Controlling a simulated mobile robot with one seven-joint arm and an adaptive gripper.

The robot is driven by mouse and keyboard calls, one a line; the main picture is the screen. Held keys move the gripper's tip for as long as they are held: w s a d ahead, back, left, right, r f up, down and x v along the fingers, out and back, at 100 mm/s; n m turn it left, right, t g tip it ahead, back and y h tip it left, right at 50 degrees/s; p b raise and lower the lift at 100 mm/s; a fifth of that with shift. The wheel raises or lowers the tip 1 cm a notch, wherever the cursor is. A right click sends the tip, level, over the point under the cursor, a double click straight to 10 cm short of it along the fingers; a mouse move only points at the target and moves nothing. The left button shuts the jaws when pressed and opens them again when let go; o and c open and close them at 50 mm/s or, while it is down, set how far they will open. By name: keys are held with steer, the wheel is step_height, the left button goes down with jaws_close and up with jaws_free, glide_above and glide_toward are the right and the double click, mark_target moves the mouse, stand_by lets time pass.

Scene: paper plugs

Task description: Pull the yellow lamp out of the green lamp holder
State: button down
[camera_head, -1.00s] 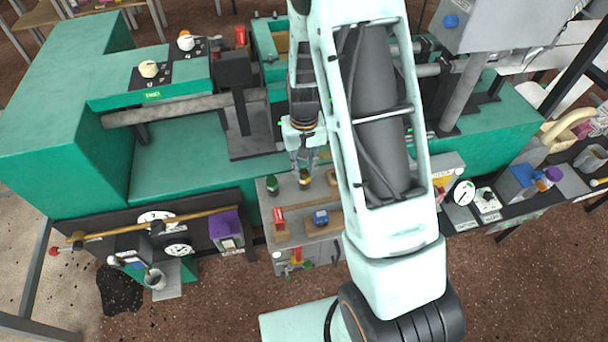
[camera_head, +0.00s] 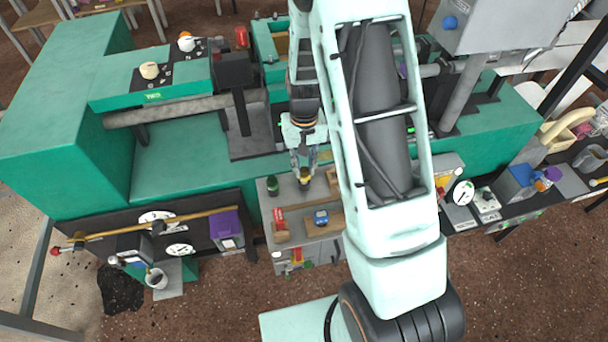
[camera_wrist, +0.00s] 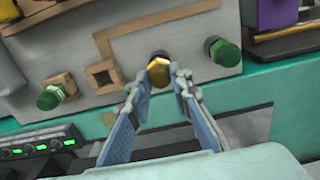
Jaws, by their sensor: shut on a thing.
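The yellow lamp (camera_wrist: 159,79) is between my fingertips in the wrist view, with a dark part at its far end. My gripper (camera_wrist: 161,72) is shut on it from both sides. In the head view, the yellow lamp (camera_head: 304,184) stands on the grey panel, below my gripper (camera_head: 304,168). A green lamp (camera_wrist: 226,54) with a dark base is to its right in the wrist view. Another green lamp (camera_wrist: 47,99), on a brown base, is at the left. I cannot tell which part is the green holder, or whether the yellow lamp has lifted from its seat.
An empty square brown frame (camera_wrist: 102,76) lies left of the yellow lamp in the wrist view. The grey panel (camera_head: 300,206) also bears a red block (camera_head: 279,216) and a blue block (camera_head: 321,217). A purple box (camera_head: 228,225) stands left of the panel. My arm hides the panel's right part.

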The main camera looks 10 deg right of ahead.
mark_target(304, 169)
steer(key=shift+r, duration=0.25)
steer(key=shift+r+p, duration=0.8)
steer(key=shift+r, duration=0.2)
steer(key=shift+r+p, duration=0.9)
steer(key=shift+r, duration=0.6)
